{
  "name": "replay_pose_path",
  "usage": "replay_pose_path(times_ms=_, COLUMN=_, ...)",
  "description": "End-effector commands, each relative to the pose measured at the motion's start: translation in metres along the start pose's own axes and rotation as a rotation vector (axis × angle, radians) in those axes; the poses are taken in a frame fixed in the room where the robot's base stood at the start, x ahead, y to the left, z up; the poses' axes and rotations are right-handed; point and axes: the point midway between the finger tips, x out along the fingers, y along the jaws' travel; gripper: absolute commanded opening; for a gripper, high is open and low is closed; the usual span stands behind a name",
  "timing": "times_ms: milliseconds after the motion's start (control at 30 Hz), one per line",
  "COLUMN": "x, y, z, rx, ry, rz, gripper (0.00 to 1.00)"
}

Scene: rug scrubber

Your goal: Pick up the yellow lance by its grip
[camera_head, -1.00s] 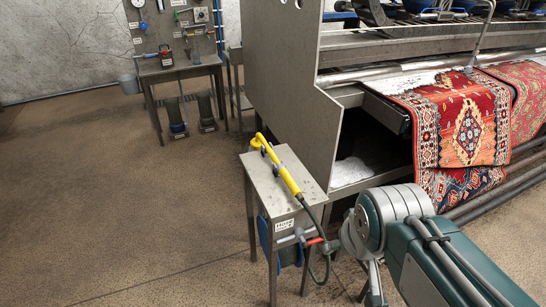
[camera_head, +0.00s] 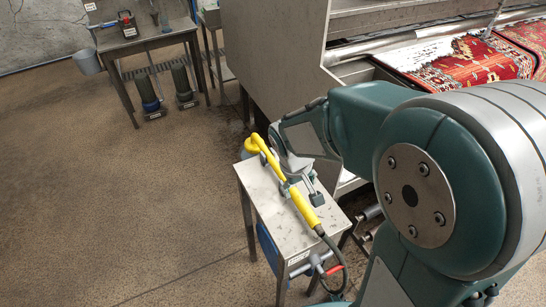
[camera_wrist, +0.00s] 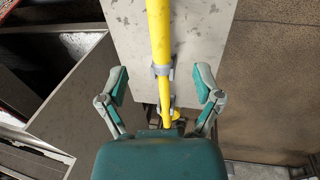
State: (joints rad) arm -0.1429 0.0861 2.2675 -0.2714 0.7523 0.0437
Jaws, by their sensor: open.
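The yellow lance (camera_head: 303,209) lies along a small metal stand (camera_head: 262,199). Its curved yellow head is at the far end, and a dark hose leaves its near end. My gripper (camera_head: 301,190) is above the stand, over the lance; my arm hides part of it. In the wrist view the lance (camera_wrist: 158,40) runs lengthwise between the two spread fingers of my gripper (camera_wrist: 160,80). The fingers are open, with a gap to the lance on each side. A grey bracket is around the lance near finger level. I cannot tell the exact height above it.
The hose with a red-handled valve (camera_head: 332,270) hangs at the stand's near end. A large grey metal machine panel (camera_head: 270,60) rises behind. Red patterned rugs (camera_head: 470,62) lie on the machine at right. A workbench (camera_head: 150,38) stands back left. The floor at left is clear.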

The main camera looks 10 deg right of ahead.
Motion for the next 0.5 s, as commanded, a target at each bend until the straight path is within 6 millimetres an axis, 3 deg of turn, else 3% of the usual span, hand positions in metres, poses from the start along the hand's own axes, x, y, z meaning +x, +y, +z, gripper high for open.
replay_pose_path(times_ms=167, x=0.013, y=0.001, z=-0.021, rx=-0.021, ry=-0.021, rz=0.004, gripper=0.83)
replay_pose_path(times_ms=500, x=0.059, y=-0.001, z=-0.019, rx=-0.022, ry=-0.025, rz=0.005, gripper=0.83)
